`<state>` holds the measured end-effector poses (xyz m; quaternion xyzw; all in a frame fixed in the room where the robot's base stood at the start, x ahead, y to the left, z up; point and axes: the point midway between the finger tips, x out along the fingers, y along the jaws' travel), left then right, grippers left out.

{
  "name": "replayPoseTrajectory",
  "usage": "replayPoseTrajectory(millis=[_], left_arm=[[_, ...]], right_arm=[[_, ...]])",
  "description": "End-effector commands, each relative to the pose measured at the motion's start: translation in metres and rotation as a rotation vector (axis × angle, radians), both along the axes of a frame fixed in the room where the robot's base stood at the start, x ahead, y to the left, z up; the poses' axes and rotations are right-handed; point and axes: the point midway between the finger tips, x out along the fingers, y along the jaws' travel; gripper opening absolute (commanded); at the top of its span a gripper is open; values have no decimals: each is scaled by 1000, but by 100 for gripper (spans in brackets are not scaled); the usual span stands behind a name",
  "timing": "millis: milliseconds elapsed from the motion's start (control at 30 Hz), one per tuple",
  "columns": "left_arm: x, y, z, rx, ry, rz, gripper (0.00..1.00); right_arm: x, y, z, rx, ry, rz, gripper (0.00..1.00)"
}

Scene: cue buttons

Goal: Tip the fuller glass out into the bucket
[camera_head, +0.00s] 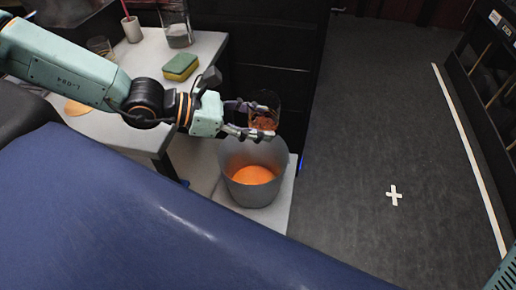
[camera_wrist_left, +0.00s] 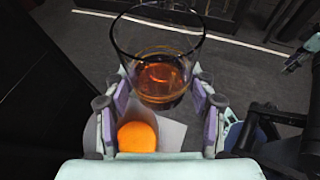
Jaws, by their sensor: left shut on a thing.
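My left gripper (camera_head: 250,120) is shut on a clear glass (camera_head: 266,103) with amber liquid in its lower part. The glass also shows between the fingers in the left wrist view (camera_wrist_left: 158,45). It is over the far side of the grey bucket (camera_head: 230,160), roughly upright; a slight tilt is hard to judge. Orange shows inside the bucket, at its bottom; an orange disc below the fingers in the left wrist view seems to be the same. Another glass (camera_head: 178,30) with greyish contents at its base stands on the table.
The bucket stands on a low white surface (camera_head: 278,210). Dark floor with a white cross (camera_head: 394,195) is clear at the right.

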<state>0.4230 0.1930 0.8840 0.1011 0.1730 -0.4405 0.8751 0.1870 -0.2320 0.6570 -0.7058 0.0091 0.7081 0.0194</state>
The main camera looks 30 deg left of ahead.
Motion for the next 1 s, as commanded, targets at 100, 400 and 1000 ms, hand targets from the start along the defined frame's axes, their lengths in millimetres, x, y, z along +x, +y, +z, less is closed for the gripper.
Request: replayPoseTrajectory(millis=[100,400,1000], left_arm=[[4,12,13,-6,-3,24,16],[11,37,25,-6,-5,71,16],[14,53,26,-3,-1,107,16]], right_arm=[[0,0,16,0,0,1,40],[0,0,39,0,0,1,40],[0,0,53,0,0,1,40]])
